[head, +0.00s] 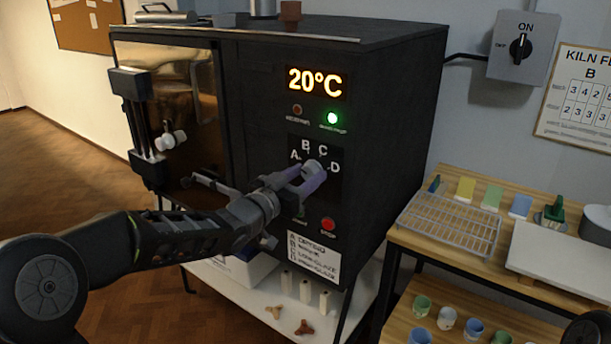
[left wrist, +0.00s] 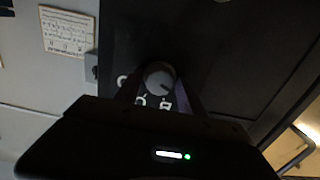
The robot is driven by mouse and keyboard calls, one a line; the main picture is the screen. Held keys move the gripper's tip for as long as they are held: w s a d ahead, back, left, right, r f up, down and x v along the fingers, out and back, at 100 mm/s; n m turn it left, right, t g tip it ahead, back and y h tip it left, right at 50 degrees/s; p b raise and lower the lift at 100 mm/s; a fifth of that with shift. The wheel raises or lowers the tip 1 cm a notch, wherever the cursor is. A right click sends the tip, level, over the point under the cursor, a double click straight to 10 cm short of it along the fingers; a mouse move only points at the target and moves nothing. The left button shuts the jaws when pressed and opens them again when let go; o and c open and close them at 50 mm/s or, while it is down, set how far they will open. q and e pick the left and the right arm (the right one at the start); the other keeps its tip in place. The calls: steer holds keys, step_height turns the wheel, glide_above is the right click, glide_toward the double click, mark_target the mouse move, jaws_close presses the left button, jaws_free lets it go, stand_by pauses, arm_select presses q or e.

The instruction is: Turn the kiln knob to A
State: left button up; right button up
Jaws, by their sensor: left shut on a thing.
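The kiln (head: 350,80) is a large black box whose display reads 20°C. Its grey knob (head: 314,167) sits on the front panel among the letters A, B, C and D. My left gripper (head: 308,178) reaches in from the left and is shut on the knob, with one finger on each side. The left wrist view also shows the knob (left wrist: 159,76) between the fingers, with part of the lettering beside it. A dark mark shows on the knob face, but I cannot tell which letter it points to. My right gripper is not in view.
A green lamp (head: 332,118) is lit above the knob; a red button (head: 328,224) is below. The kiln door with its handle (head: 150,140) is left of the panel. A wooden shelf (head: 455,255) with a wire rack (head: 450,222) and several cups stands at right. A wall switch (head: 521,48) is behind.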

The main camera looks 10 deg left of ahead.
arm_select(q)
steer(key=o, duration=1.2)
steer(key=v, duration=0.8)
steer(key=shift+b, duration=0.45)
steer(key=shift+w, duration=0.1)
